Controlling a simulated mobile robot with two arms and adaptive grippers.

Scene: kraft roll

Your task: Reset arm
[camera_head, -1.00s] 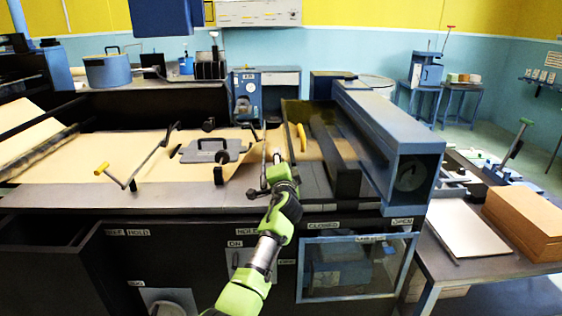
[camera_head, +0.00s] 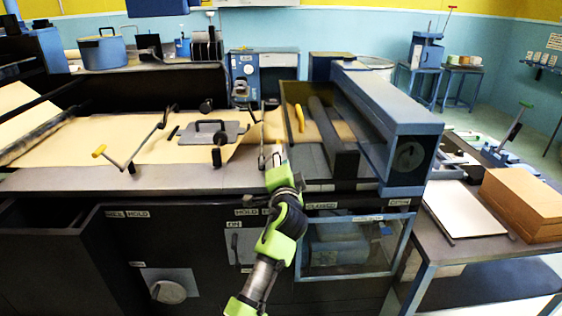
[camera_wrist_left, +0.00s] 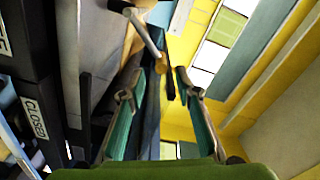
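My left gripper (camera_head: 272,158) reaches up from the bottom of the head view to the front edge of the bench, beside the brown kraft paper (camera_head: 110,135). In the left wrist view its two green-sided fingers (camera_wrist_left: 160,95) stand apart, with nothing held between them. My right gripper is not in view.
A grey plate with a black handle (camera_head: 211,134) lies on the paper, left of the gripper. A yellow-tipped crank (camera_head: 122,165) stands further left. A blue-framed housing (camera_head: 390,120) with a yellow handle (camera_head: 300,118) is on the right. Brown boxes (camera_head: 525,200) stand on a side table.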

